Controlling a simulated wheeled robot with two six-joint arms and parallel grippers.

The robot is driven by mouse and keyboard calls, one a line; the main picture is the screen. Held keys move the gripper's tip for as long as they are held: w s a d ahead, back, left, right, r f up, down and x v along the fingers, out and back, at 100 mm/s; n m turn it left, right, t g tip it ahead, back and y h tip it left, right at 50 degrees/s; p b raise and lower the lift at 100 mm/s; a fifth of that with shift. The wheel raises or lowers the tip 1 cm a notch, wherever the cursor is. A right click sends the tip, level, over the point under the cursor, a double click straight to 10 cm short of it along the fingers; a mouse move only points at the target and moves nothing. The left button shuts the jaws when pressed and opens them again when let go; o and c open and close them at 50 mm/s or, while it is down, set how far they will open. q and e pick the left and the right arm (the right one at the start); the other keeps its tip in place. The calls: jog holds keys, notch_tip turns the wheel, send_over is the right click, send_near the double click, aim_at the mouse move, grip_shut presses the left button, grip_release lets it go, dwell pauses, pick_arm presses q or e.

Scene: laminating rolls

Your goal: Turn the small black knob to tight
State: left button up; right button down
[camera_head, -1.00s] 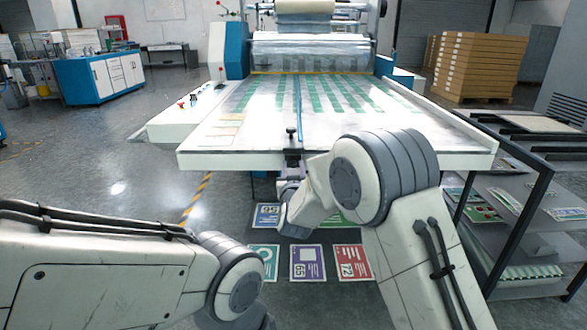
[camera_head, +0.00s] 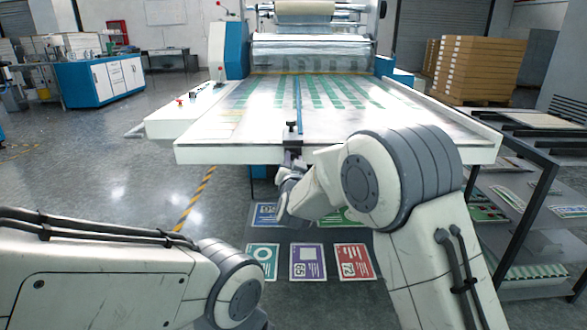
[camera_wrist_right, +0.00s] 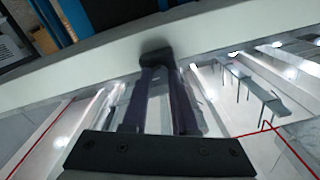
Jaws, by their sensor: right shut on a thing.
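The small black knob (camera_wrist_right: 156,56) shows in the right wrist view, against the white edge of the machine's feed table. My right gripper (camera_wrist_right: 160,72) has its two dark fingers closed on it, one on either side, and they cover part of it. In the head view my right gripper (camera_head: 293,163) is at the front edge of the table, below a black clamp (camera_head: 291,138), and its fingertips are hard to make out. I cannot read the knob's setting. My left arm comes in at the lower left, but its gripper is out of view.
The laminating machine's white table (camera_head: 225,125) fills the middle, with a blue bar (camera_head: 298,95) along it. A dark rack (camera_head: 520,215) with printed sheets stands close on the right. Several colored posters (camera_head: 307,262) lie below the table. The floor at left is open.

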jog(key=shift+f+m+b, duration=0.2)
jog(key=shift+m+b, duration=6.65)
jog(key=shift+m, duration=1.05)
jog(key=c, duration=0.7)
grip_release()
jog(key=shift+s+r, duration=0.1)
jog(key=shift+s, duration=0.05)
jog(key=s+p, duration=0.1)
jog(key=s, duration=0.9)
jog(key=shift+s, duration=0.15)
